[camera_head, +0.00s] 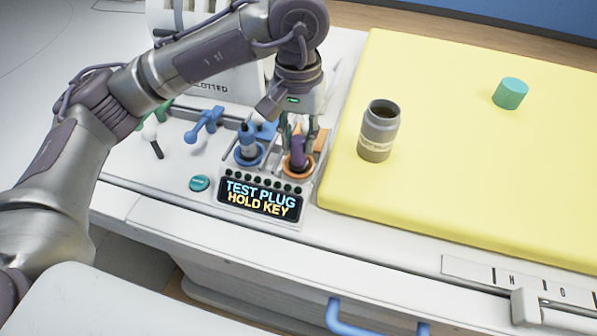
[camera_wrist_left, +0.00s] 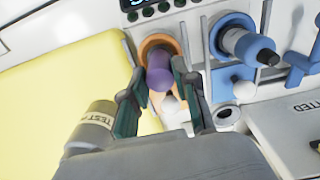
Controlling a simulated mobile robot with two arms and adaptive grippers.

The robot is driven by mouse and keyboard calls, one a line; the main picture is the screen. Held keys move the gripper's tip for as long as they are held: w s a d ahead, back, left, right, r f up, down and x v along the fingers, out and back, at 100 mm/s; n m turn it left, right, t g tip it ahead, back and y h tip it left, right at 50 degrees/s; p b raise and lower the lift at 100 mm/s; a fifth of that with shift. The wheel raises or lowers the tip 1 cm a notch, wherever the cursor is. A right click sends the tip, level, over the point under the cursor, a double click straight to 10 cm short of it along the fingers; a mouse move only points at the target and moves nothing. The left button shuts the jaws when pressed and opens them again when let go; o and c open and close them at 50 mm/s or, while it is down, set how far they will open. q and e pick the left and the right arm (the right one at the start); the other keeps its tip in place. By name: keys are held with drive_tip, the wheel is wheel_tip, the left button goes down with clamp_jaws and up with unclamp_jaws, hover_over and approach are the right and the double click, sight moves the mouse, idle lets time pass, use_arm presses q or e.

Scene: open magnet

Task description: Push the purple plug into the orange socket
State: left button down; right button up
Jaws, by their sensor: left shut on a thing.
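The purple plug (camera_head: 298,149) stands in the ring of the orange socket (camera_head: 299,168) in the head view. How deep it sits cannot be told. The plug also shows in the left wrist view (camera_wrist_left: 159,72), in front of the orange ring (camera_wrist_left: 160,42). My left gripper (camera_head: 299,132) points down over the socket, with its dark green fingers around the plug. In the left wrist view its fingers (camera_wrist_left: 158,88) flank the plug, and it is shut on it. My right gripper is not in view.
A display (camera_head: 259,199) reads "TEST PLUG HOLD KEY". A grey jar (camera_head: 378,131) and a green cylinder (camera_head: 510,93) stand on the yellow mat (camera_head: 440,190). A teal button (camera_head: 199,183) lies left of the display.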

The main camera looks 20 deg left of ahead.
use_arm(q)
drive_tip(key=shift+f, duration=0.15)
drive_tip(key=c, duration=0.8)
unclamp_jaws()
wheel_tip(320, 180, up, 12)
drive_tip(key=shift+r, duration=0.1)
